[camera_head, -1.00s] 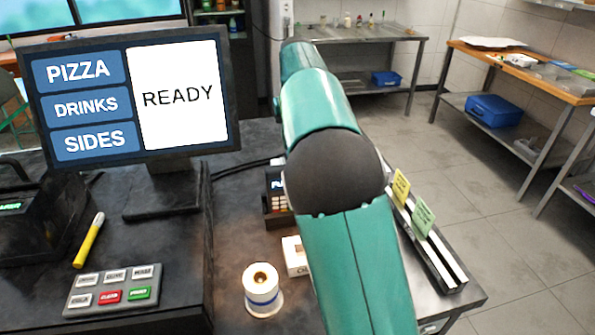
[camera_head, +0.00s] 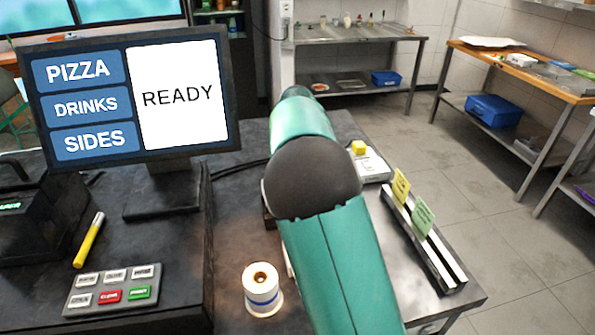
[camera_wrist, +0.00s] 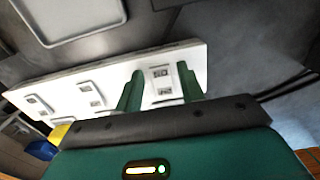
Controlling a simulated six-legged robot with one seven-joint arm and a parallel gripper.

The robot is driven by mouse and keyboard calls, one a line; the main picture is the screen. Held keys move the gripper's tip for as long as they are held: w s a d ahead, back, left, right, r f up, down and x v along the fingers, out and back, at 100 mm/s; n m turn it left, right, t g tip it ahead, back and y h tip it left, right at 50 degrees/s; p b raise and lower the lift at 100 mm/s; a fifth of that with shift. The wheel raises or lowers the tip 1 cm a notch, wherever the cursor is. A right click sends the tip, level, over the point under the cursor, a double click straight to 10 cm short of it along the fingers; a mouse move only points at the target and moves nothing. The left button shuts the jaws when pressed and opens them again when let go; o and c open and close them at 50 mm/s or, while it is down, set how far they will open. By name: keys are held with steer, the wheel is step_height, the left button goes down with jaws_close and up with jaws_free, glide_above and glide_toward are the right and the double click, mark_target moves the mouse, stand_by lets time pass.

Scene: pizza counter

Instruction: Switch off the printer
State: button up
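A white device with a yellow block on top (camera_head: 372,168) stands on the counter right of my arm in the head view; it may be the printer, but its far side is hidden. In the wrist view a long white panel (camera_wrist: 105,92) with several small square fittings lies across the picture. One small dark-marked fitting (camera_wrist: 161,74) shows between my fingers. My gripper (camera_wrist: 158,85) is open, its two green fingers apart in front of the panel, with nothing seen held. Whether the fingers touch the panel cannot be told. In the head view my arm hides the gripper.
A large order screen (camera_head: 135,100) stands at the left, with a button pad (camera_head: 112,290) below it. A paper roll (camera_head: 262,290) stands left of my arm. A ticket rail (camera_head: 430,245) with yellow and green notes runs along the counter's right edge.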

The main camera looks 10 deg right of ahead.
steer(key=c, duration=0.7)
steer(key=shift+w, duration=0.15)
steer(key=shift+w+r+g, duration=0.1)
steer(key=shift+w+g, duration=0.05)
steer(key=shift+g, duration=0.6)
steer(key=shift+w+r+g, duration=0.1)
steer(key=shift+w+g, duration=0.05)
steer(key=shift+g, duration=0.6)
steer(key=o, duration=1)
steer(key=shift+c, duration=0.2)
steer(key=shift+v, duration=3.75)
